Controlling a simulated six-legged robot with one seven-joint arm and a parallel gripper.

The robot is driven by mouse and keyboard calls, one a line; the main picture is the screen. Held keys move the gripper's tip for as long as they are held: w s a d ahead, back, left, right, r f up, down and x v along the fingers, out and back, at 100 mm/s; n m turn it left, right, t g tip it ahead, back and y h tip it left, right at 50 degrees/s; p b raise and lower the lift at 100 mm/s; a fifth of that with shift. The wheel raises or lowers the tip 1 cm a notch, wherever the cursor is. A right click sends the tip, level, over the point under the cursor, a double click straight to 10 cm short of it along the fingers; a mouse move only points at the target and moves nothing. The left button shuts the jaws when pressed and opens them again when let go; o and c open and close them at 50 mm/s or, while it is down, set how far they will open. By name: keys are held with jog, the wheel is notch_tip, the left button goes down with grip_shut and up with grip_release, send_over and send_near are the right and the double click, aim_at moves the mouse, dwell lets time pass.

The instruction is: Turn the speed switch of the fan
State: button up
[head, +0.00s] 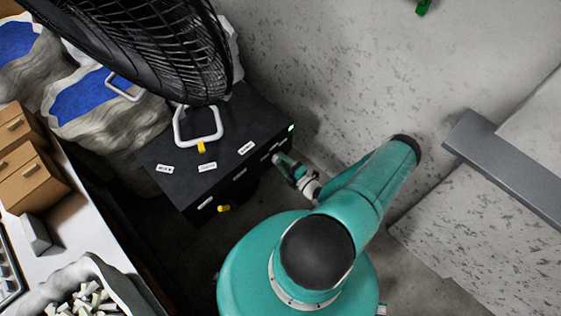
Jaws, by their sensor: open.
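The fan (150,42) with its black wire cage stands at the upper left, over a black box (185,150) with white labels. A yellow knob (223,208) sticks out low on the box's front face. A yellow piece (201,147) sits on top by the base of a white loop handle (198,126). I cannot tell which part is the speed switch. My gripper (279,160) is small in view, open, at the right part of the box's front face, right of the yellow knob. Its fingertips are hard to make out, and contact with the box is unclear.
A green light (291,128) glows at the box's right end. A white table (75,212) with brown drawers (30,178) is at the left. Sacks with blue patches (90,100) stand behind. A grey wall (340,70) and a grey beam (505,165) are at the right.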

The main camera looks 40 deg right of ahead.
jog(key=s, duration=1.2)
jog(key=shift+s+d, duration=0.2)
